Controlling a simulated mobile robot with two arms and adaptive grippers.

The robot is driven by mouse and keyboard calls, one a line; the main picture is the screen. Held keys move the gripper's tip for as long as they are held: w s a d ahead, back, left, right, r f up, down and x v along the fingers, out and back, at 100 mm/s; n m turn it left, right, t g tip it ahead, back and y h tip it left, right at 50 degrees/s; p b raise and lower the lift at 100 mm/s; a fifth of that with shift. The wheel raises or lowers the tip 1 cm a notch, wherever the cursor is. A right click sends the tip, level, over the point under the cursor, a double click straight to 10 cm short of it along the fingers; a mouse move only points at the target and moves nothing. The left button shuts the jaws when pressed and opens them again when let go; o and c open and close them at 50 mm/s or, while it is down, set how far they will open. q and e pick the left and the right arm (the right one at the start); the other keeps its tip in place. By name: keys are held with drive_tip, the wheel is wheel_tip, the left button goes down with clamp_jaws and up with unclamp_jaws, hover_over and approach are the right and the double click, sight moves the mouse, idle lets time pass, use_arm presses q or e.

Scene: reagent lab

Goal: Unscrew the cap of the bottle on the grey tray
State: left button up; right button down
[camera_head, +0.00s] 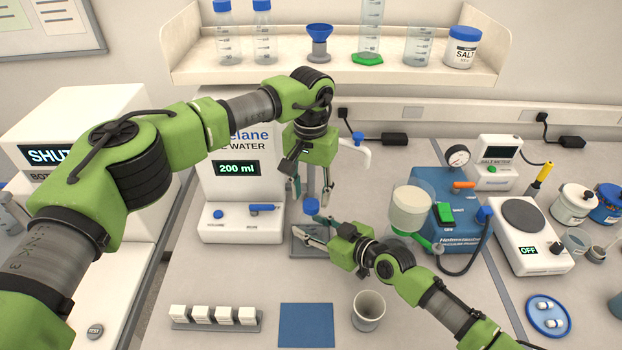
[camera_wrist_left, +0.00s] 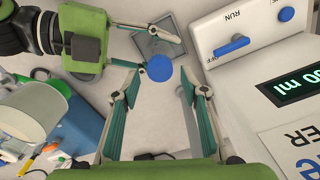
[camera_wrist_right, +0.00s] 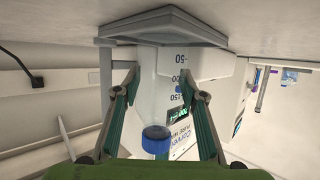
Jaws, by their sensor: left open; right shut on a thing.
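The clear graduated bottle stands on the grey tray (camera_head: 298,250), its blue cap (camera_head: 311,205) on top. The right wrist view shows the picture inverted, with the tray (camera_wrist_right: 165,25) above, the bottle's volume marks (camera_wrist_right: 180,75) and the cap (camera_wrist_right: 157,138) below. My right gripper (camera_head: 300,226) is shut on the bottle's body from the side, below the cap. My left gripper (camera_head: 312,195) points down above the cap, open and empty. In the left wrist view the cap (camera_wrist_left: 160,68) lies between the open fingertips; contact is not visible.
The water dispenser (camera_head: 240,180) stands left of the tray, its white spout (camera_head: 362,150) behind. A blue vacuum pump (camera_head: 455,215) is on the right. A beaker (camera_head: 368,310), a blue mat (camera_head: 306,325) and a rack of white blocks (camera_head: 215,325) lie in front.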

sight(311, 203)
use_arm(q)
drive_tip(key=shift+f, duration=1.55)
drive_tip(key=shift+c, duration=0.3)
